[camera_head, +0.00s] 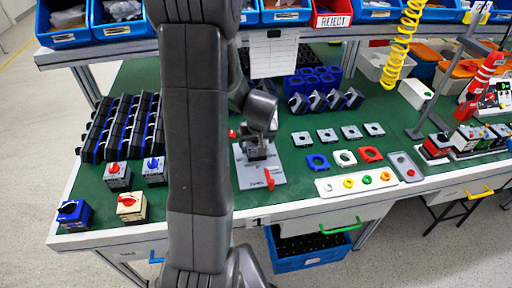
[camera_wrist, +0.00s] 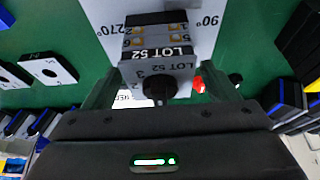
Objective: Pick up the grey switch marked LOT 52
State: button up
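The grey switch marked LOT 52 (camera_wrist: 158,70) shows in the wrist view, with a dark round knob on its grey face and a dark terminal body behind. In the head view the switch (camera_head: 258,152) is at a light plate (camera_head: 247,180) with a red lever (camera_head: 268,179), partly hidden by my gripper. My gripper (camera_wrist: 162,90) is open, with one finger on each side of the switch. A small gap with a red part (camera_wrist: 198,84) shows by the right finger; contact on the left is unclear. In the head view my gripper (camera_head: 260,133) is directly over the plate.
Grey square plates (camera_head: 327,135) and coloured rings (camera_head: 344,158) lie at right. A lamp stand (camera_head: 430,125) rises farther right.

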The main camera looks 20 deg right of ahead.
jog(key=c, duration=1.1)
jog(key=shift+r, duration=0.1)
